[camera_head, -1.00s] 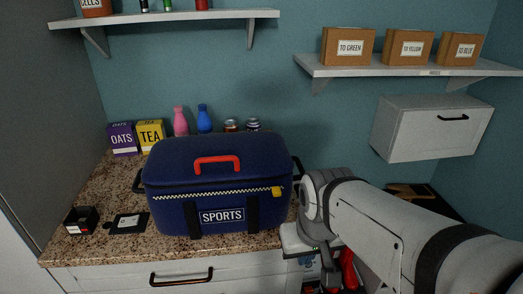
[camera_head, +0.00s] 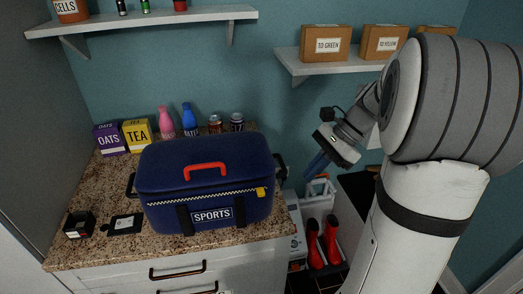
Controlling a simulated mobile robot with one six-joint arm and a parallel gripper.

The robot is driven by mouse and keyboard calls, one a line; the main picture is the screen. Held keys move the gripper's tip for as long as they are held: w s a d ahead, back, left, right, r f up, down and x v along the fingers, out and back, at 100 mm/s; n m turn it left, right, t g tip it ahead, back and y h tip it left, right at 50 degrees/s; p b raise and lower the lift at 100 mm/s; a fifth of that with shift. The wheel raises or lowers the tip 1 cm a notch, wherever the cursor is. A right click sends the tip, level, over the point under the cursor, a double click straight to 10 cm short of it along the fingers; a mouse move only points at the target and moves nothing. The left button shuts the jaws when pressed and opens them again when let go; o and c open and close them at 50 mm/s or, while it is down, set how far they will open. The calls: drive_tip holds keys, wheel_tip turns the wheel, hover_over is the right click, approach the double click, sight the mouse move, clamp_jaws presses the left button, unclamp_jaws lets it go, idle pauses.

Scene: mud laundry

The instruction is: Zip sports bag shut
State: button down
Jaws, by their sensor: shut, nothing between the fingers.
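The navy sports bag (camera_head: 160,172) stands upright on the counter, with a red handle (camera_head: 205,166) on top and a white "SPORTS" label on its front. Its lid lies down. A pale checkered zip line (camera_head: 200,197) runs across the upper front. The yellow zip pull (camera_head: 261,193) sits at the right end of that line. Whether the zip teeth are joined is too small to tell. My gripper (camera_head: 317,166) is shut and empty, in the air right of the bag, pointing down-left and apart from it.
Oats (camera_head: 109,140) and tea (camera_head: 137,136) boxes, pink and blue bottles and two cans stand behind the bag. A small black box (camera_head: 79,224) sits front left on the counter (camera_head: 100,250). Right of the counter are red boots (camera_head: 322,243). A shelf with boxes (camera_head: 325,44) is above.

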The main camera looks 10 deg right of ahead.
drive_tip(key=d, duration=0.1)
drive_tip(key=w+d+r+m+y, duration=0.1)
drive_tip(key=w+d+m, duration=0.1)
drive_tip(key=shift+r+y+p, duration=0.3)
drive_tip(key=shift+a, duration=0.1)
drive_tip(key=p, duration=0.3)
approach(261, 192)
drive_tip(key=a+f, duration=0.3)
drive_tip(key=f, duration=0.3)
drive_tip(key=shift+s+a+t, duration=0.1)
drive_tip(key=shift+a+t, duration=0.05)
drive_tip(key=shift+t, duration=0.15)
